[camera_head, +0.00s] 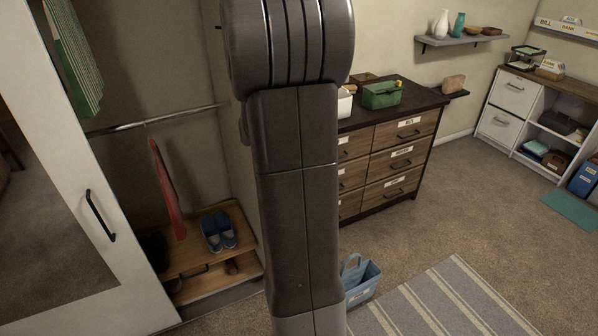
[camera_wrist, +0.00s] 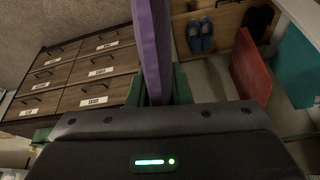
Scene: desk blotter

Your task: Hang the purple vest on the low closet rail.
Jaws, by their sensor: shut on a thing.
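The purple vest (camera_wrist: 148,45) shows in the wrist view as a narrow strip, seen nearly edge-on. My gripper (camera_wrist: 158,88) is shut on it with green fingers on either side. The vest's hanger or hook cannot be made out. The low closet rail (camera_head: 155,120) runs across the open closet at the left of the head view. A red garment (camera_head: 167,190) hangs from it; it also shows in the wrist view (camera_wrist: 250,68), apart from the vest. In the head view my arm fills the middle and hides my gripper and the vest.
A green striped garment (camera_head: 75,55) hangs higher in the closet. Blue shoes (camera_head: 219,232) stand on a wooden rack (camera_head: 190,255) below the rail. The white mirrored door (camera_head: 95,215) borders the closet's left side. A dresser (camera_head: 400,160) and a blue bag (camera_head: 358,278) lie right of my arm.

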